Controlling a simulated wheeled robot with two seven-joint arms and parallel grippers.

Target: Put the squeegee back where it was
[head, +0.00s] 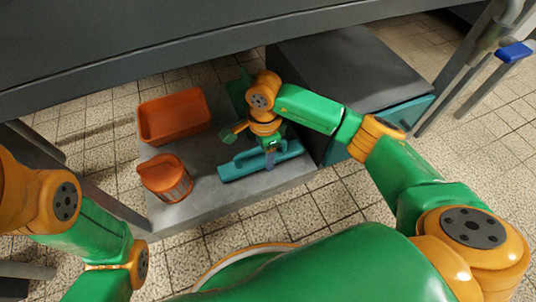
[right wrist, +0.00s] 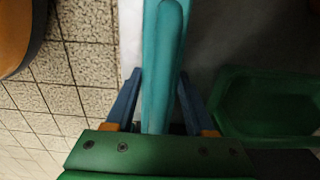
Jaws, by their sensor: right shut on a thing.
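The squeegee, a teal tool with a long bar-shaped handle (head: 235,169), is at the grey low shelf, near its right end beside the dark cabinet. My right gripper (head: 270,158) reaches down over it and is shut on its handle. In the right wrist view the teal handle (right wrist: 162,70) runs lengthwise between the two blue fingers of the right gripper (right wrist: 160,100). I cannot tell whether the squeegee rests on the shelf or is just above it. My left arm shows at the left, but its gripper is out of view.
An orange rectangular bin (head: 172,117) and an orange round container (head: 165,178) stand on the shelf (head: 205,200) to the left. A green tray (right wrist: 270,105) lies close to the gripper. The dark cabinet (head: 345,65) is right. A grey tabletop (head: 150,45) overhangs behind.

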